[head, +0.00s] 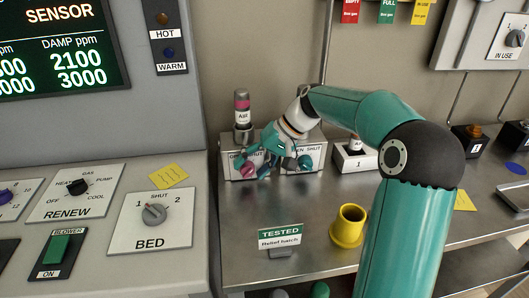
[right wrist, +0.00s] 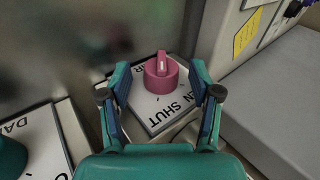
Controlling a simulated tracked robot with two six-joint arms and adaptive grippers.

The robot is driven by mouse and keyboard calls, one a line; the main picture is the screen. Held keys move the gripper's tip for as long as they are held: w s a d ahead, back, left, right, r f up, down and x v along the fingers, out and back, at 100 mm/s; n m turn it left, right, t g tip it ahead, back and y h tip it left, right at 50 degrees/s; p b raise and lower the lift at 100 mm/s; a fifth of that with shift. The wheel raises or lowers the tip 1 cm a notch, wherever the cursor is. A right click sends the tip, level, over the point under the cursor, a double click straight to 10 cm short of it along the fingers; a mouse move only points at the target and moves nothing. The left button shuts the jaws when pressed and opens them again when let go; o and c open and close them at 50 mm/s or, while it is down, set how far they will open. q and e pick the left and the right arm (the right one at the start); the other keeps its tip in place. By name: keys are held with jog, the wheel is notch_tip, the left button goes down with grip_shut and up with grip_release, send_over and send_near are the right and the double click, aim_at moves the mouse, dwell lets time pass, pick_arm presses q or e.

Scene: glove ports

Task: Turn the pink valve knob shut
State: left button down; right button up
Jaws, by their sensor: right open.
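The pink valve knob (right wrist: 161,76) is a round cap with a raised grip bearing a white mark, on a white plate (right wrist: 146,112) lettered SHUT and partly hidden OPEN. In the right wrist view the mark runs roughly up and down the picture. My right gripper (right wrist: 160,92) is open, one finger on each side of the knob, with visible gaps; I cannot tell any contact. In the head view the right gripper (head: 259,162) covers part of the plate, and the pink knob (head: 249,170) shows beside its fingers. My left gripper is not in view.
A teal knob (head: 305,162) sits on the plate just right of my gripper. A grey canister with a pink band (head: 242,108) stands behind. A yellow cup (head: 348,227) and a TESTED sign (head: 280,237) stand in front on the steel bench. A grey console (head: 190,262) borders the left.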

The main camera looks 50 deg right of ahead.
jog(key=v, duration=1.1)
jog(key=shift+r, duration=0.15)
jog(key=s+a+r+m+t+h+p, duration=0.1)
jog(key=s+a+r+t+h+p, duration=0.1)
jog(key=s+p, duration=0.3)
jog(key=x, duration=1.5)
jog(key=shift+w+d+f+p, duration=0.2)
jog(key=shift+w+d+p, duration=0.05)
jog(key=shift+w+p, duration=0.1)
